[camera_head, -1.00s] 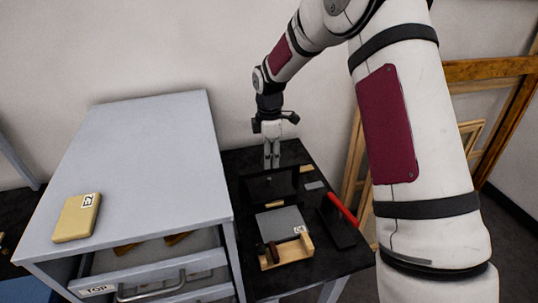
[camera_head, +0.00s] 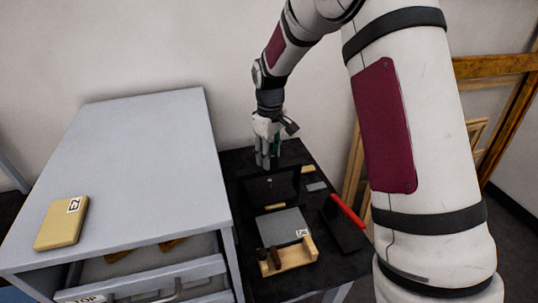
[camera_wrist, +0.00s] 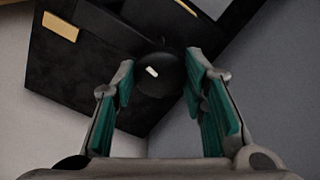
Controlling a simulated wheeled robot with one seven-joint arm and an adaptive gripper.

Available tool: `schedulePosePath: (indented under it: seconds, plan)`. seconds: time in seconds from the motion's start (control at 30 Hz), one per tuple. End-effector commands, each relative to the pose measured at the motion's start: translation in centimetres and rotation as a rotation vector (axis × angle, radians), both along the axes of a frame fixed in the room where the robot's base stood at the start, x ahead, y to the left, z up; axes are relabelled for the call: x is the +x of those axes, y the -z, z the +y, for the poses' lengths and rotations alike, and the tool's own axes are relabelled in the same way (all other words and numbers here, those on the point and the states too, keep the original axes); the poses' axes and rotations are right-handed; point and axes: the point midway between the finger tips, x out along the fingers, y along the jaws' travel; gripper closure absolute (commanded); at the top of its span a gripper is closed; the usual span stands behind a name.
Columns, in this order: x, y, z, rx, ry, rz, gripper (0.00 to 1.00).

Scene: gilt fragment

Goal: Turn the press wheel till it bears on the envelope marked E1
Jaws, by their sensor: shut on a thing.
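My gripper (camera_head: 265,165) points down behind the upright black panel of the press (camera_head: 283,187). In the wrist view its green-padded fingers (camera_wrist: 165,95) are closed about a round black knob with a white mark, which I take for the press wheel (camera_wrist: 158,72). The wheel is hidden by the fingers in the head view. In front of the panel lies a flat grey piece (camera_head: 282,228) with a small white tag at its right corner. The tag is too small to read surely, so I cannot tell if this is E1. Contact under the press is hidden.
A wooden holder with dark handles (camera_head: 287,256) and a red bar (camera_head: 347,211) are on the black table. Wooden frames lean at right.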

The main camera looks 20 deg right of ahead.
Motion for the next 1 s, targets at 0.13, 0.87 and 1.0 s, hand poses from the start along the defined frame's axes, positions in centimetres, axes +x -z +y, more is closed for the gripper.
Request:
schedulePosePath:
  seconds: [0.13,0.87,1.0]
  plan:
    - [0.10,0.02,0.04,0.000,0.137,-0.001,0.89]
    - [0.06,-0.02,0.05,0.000,0.829,-0.002,0.89]
    - [0.06,-0.03,0.04,0.001,0.953,-0.002,0.89]
